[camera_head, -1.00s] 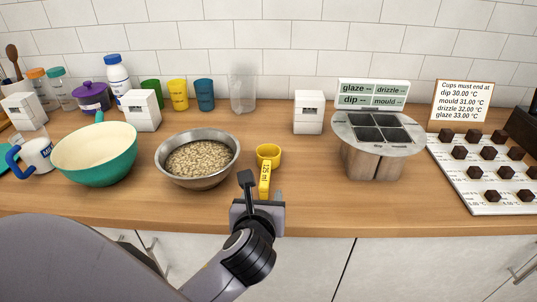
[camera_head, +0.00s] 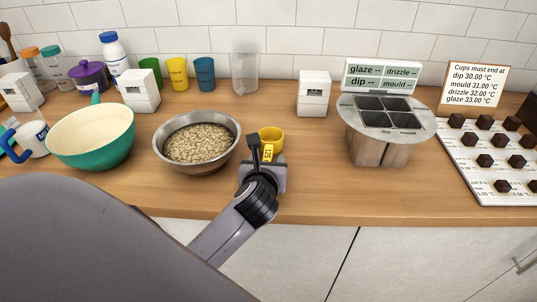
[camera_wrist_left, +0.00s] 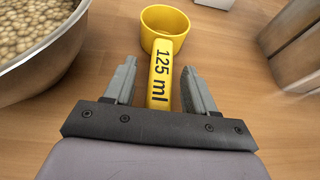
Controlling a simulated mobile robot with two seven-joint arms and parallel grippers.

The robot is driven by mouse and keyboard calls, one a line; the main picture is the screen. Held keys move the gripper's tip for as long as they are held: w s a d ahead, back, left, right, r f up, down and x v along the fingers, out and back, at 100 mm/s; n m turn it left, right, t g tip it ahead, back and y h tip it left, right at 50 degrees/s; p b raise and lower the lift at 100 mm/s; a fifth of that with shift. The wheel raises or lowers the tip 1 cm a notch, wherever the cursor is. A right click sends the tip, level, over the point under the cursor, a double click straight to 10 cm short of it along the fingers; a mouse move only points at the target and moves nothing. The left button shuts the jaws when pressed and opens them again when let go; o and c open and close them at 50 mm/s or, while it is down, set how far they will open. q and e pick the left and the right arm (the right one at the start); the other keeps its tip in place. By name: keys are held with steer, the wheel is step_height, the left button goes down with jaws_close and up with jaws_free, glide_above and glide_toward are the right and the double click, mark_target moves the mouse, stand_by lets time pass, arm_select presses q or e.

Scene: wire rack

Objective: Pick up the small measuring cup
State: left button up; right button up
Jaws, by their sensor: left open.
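The small measuring cup (camera_head: 271,136) is yellow, with a flat handle marked 125 ml pointing toward me. It stands on the wooden counter just right of the metal bowl. In the left wrist view the cup (camera_wrist_left: 164,22) is at the top centre and its handle lies between my fingers. My left gripper (camera_head: 266,151) is open, with one finger on each side of the handle; the left wrist view shows the open fingers (camera_wrist_left: 158,82) with gaps on both sides. In the head view my gripper hides part of the handle. My right gripper is not in view.
A metal bowl of oat-like grains (camera_head: 197,142) stands close on the left of the cup; its rim (camera_wrist_left: 40,62) is near my left finger. A round wooden stand with a dark four-part top (camera_head: 386,130) is to the right. Clear counter lies between.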

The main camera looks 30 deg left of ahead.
arm_select(q)
jaws_close()
